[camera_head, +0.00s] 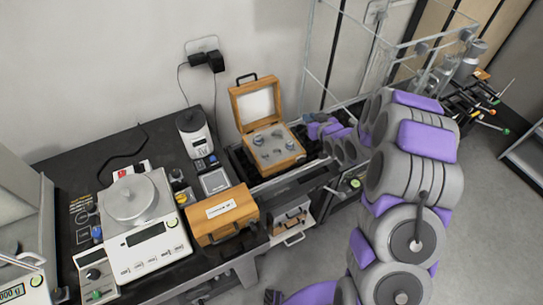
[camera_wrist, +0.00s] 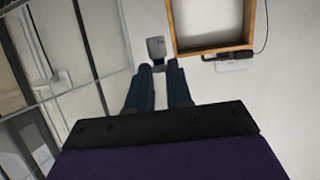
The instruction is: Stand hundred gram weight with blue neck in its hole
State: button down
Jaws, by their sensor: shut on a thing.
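The open wooden weight box (camera_head: 297,157) stands on the bench in the head view, lid (camera_head: 233,103) raised. Several small metal weights (camera_head: 258,140) and round holes show in its pale insert. The raised lid also shows in the wrist view (camera_wrist: 178,48). My gripper (camera_head: 312,119) is just right of the box, and its dark fingers show in the wrist view (camera_wrist: 162,70). They are shut on a small grey piece (camera_wrist: 156,48), apparently the hundred gram weight. I cannot make out its blue neck. Which hole is its own is not clear.
A closed wooden case (camera_head: 222,215) stands in front and left of the box. A balance (camera_head: 150,240) with a round pan is at left. A grey device (camera_head: 192,130) is behind. A glass enclosure (camera_head: 335,50) rises behind my arm.

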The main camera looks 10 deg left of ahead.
jog(key=s+a+f+n+g+y, duration=0.25)
jog(key=a+f+n+y, duration=0.25)
jog(key=a+f, duration=0.4)
jog(key=b, duration=0.2)
send_over(282, 155)
jog(key=shift+g, duration=0.45)
notch_tip(282, 155, down, 4)
jog(key=shift+a+f, duration=0.1)
jog(key=shift+f, duration=0.05)
jog(key=shift+d+f, duration=0.25)
jog(key=shift+f, duration=0.4)
jog(key=shift+a+f+b, duration=0.2)
jog(key=shift+f, duration=0.6)
jog(key=shift+a+f+b, duration=0.15)
jog(key=shift+f, duration=0.6)
jog(key=c, duration=1)
grip_release()
jog(key=shift+d+r, duration=0.1)
jog(key=shift+d, duration=0.1)
jog(key=p+v, duration=0.1)
jog(key=v, duration=0.5)
jog(key=p+v, duration=0.1)
jog(key=v, duration=0.5)
jog(key=shift+s+a+r, duration=0.1)
jog(key=shift+a+r, duration=0.1)
jog(key=shift+r, duration=0.05)
